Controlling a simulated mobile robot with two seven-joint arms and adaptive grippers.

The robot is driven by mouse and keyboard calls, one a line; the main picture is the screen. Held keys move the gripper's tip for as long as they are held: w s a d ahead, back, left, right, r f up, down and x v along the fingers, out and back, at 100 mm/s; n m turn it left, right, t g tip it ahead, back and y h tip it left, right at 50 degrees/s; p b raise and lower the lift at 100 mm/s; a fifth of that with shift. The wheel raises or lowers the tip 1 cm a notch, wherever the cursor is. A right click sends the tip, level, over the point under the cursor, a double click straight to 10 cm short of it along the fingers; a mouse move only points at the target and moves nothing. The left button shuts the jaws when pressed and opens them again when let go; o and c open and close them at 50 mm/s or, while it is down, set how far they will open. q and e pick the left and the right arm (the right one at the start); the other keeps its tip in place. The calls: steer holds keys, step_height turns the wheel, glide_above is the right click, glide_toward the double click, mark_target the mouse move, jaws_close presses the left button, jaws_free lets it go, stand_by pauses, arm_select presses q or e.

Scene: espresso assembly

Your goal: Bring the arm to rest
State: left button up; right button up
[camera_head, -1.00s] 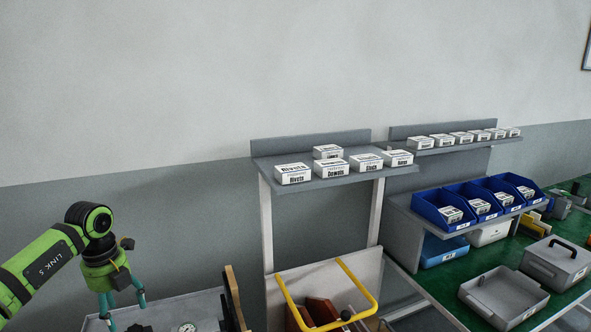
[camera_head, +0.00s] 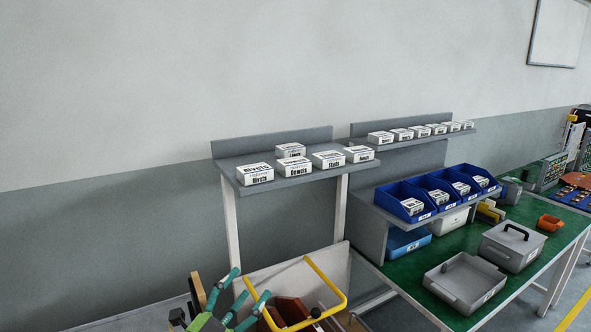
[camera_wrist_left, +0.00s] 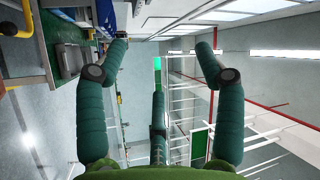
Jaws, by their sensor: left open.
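My left gripper (camera_head: 246,287) shows at the bottom of the head view, its green body cut by the lower edge and its teal fingers pointing up. The fingers are spread apart with nothing between them. In the left wrist view the open fingers (camera_wrist_left: 161,60) frame empty space, with ceiling, wall and far shelving behind. In the head view the gripper is in front of a cart with a yellow handle (camera_head: 338,305); I cannot tell whether they touch. My right gripper is not in view.
A shelf (camera_head: 300,182) holds several white labelled boxes. To the right, blue bins (camera_head: 404,205) stand above a green workbench (camera_head: 395,270) with an open grey tray (camera_head: 468,283) and a lidded grey box (camera_head: 512,247).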

arm_select(q)
steer(key=s+a+f+n+g+y, duration=0.3)
steer(key=s+a+f+n+y, duration=0.25)
steer(key=f+n, duration=0.2)
steer(key=s+a+f+n+g+y, duration=0.3)
steer(key=s+a+f+n+y, duration=0.25)
steer(key=f, duration=0.25)
steer(key=s+d+f+n+g+h, duration=0.1)
steer(key=s+f+g, duration=0.35)
steer(key=s, duration=0.55)
steer(key=s+d+f+n+g, duration=0.1)
steer(key=s+f+g, duration=0.35)
steer(key=s, duration=0.55)
step_height(320, 180, down, 30)
steer(key=s+g+b, duration=0.1)
steer(key=s+b, duration=0.1)
steer(key=b, duration=0.4)
steer(key=s+a+f+g+b, duration=0.1)
steer(key=s+a+f+b, duration=0.2)
steer(key=s+f, duration=1.2)
step_height(320, 180, down, 2)
steer(key=shift+f+b, duration=0.2)
steer(key=shift+b, duration=0.3)
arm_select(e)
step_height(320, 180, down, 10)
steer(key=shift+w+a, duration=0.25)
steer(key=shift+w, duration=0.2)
